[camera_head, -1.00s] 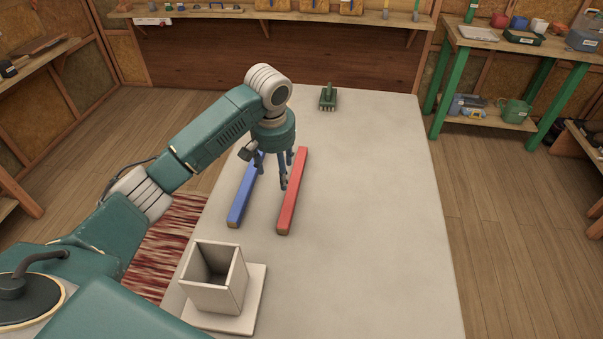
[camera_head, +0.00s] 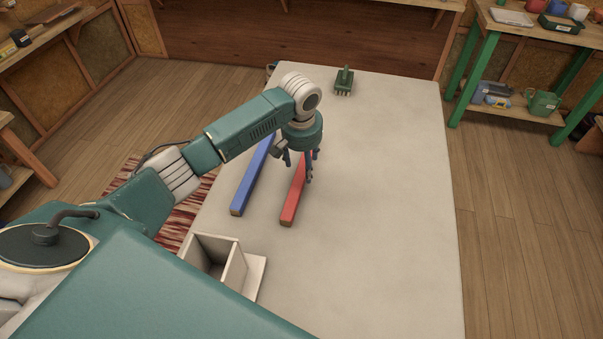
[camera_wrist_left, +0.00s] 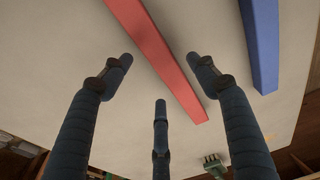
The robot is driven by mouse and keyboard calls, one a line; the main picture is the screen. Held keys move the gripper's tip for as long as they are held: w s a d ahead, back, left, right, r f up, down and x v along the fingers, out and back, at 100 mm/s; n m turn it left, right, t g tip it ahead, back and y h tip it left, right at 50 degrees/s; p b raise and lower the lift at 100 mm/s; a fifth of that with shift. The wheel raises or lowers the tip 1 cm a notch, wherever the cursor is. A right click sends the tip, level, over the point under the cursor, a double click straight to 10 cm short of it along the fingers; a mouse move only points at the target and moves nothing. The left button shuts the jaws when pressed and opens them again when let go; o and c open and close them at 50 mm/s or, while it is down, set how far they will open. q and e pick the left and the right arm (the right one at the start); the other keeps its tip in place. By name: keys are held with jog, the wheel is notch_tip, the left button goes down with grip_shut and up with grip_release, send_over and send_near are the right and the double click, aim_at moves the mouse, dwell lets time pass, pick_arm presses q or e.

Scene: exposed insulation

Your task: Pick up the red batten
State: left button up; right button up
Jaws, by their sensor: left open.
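The red batten (camera_head: 292,202) lies flat on the pale table, and it also crosses the left wrist view (camera_wrist_left: 166,62) diagonally. My left gripper (camera_head: 300,171) is above the batten, pointing down, and hides part of its far half. In the left wrist view its fingers (camera_wrist_left: 158,72) are spread, with the batten showing between and beyond the tips. The gripper is open and empty. I cannot tell how far the tips are above the batten. My right gripper is in neither view.
A blue batten (camera_head: 250,180) lies left of the red one. A pale open-topped box (camera_head: 234,268) stands on the near left of the table, partly hidden by my body. A green bristled object (camera_head: 344,85) sits at the far end. The table's right side is clear.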

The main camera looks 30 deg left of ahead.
aim_at(304, 172)
pick_arm(q)
jog(key=f, duration=0.3)
jog(key=shift+w+f, duration=0.1)
jog(key=shift+w, duration=0.1)
jog(key=c, duration=1.4)
jog(key=shift+o, duration=0.2)
